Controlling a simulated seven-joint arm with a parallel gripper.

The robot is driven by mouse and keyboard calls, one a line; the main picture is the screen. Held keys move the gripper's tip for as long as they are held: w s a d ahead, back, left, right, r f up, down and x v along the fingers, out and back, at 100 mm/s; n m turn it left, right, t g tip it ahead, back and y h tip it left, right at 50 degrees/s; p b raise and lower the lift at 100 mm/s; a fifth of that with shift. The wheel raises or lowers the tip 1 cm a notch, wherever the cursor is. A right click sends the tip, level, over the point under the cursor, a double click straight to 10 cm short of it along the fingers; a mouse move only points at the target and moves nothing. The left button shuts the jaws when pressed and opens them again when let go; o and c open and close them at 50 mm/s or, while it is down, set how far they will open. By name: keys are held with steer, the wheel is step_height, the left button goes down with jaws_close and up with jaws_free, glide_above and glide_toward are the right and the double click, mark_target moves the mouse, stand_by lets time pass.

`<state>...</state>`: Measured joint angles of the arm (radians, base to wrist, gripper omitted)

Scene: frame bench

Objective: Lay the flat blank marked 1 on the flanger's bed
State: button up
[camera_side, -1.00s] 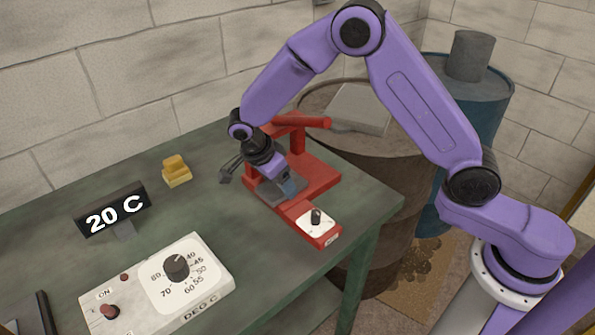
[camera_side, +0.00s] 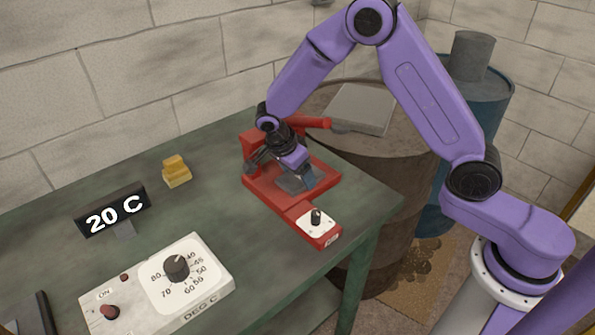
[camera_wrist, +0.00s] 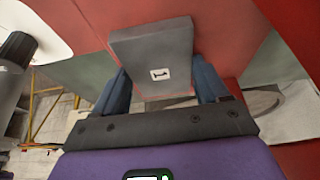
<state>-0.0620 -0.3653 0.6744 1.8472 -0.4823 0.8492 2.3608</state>
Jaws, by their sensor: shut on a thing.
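The flat blank marked 1 (camera_wrist: 152,52) is a grey plate with a small white label, held between my blue fingertips in the wrist view. In the side view the blank (camera_side: 291,184) is partly covered by my gripper (camera_side: 307,180). My gripper (camera_wrist: 162,86) is shut on it. The red flanger (camera_side: 262,188) stands on the bench, and its bed is right under the blank. I cannot tell whether the blank touches the bed. The flanger's red handle bar (camera_side: 309,122) is at the back, behind my gripper.
A white dial plate with a black knob (camera_side: 316,218) is at the flanger's front. A control box (camera_side: 208,265), a "20 C" display (camera_side: 112,212) and a yellow block (camera_side: 176,172) stand left on the green bench (camera_side: 225,205). A rusty barrel (camera_side: 385,145) stands behind the bench's right edge.

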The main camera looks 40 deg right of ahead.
steer(key=o, duration=1.3)
steer(key=shift+f, duration=0.1)
steer(key=shift+c, duration=0.2)
steer(key=shift+a+r, duration=0.1)
steer(key=shift+r, duration=0.25)
steer(key=a, duration=1.2)
steer(key=shift+a+r, duration=0.2)
steer(key=shift+r, duration=0.2)
